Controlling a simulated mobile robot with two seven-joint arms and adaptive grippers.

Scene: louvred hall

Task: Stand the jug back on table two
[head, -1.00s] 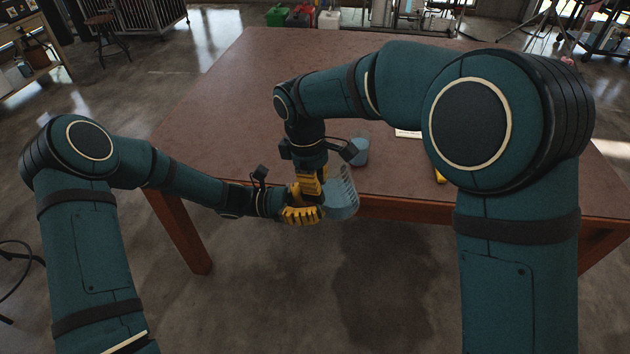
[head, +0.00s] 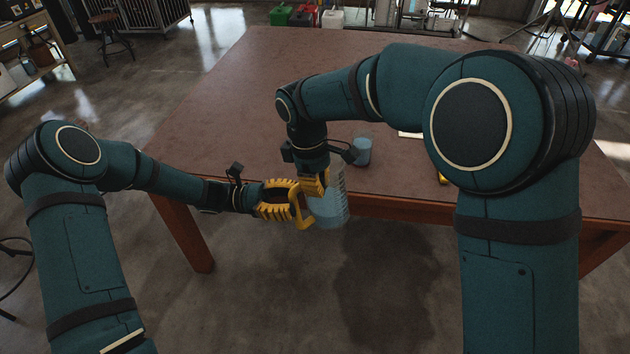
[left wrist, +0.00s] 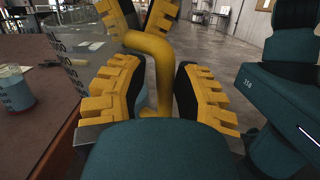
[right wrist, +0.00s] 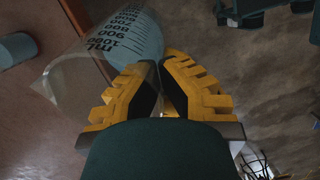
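The jug (head: 330,207) is clear, with dark graduations, pale blue liquid and a yellow handle (head: 303,210). It hangs nearly upright beside the table's front edge. My right gripper (head: 314,190) comes down from above and is shut on the jug at the top of its handle. In the right wrist view the jug (right wrist: 130,35) lies left of the fingers, which hide the grip. My left gripper (head: 288,198) is open, its fingers on either side of the handle; the left wrist view shows a gap around the handle (left wrist: 158,70). The brown table (head: 230,110) lies behind.
A small vessel of blue liquid (head: 362,150) stands near the table's front edge, behind the jug. A pale flat item (head: 410,134) and a yellow-and-dark item (head: 442,178) lie to its right, partly behind my right arm. The table's left part is clear.

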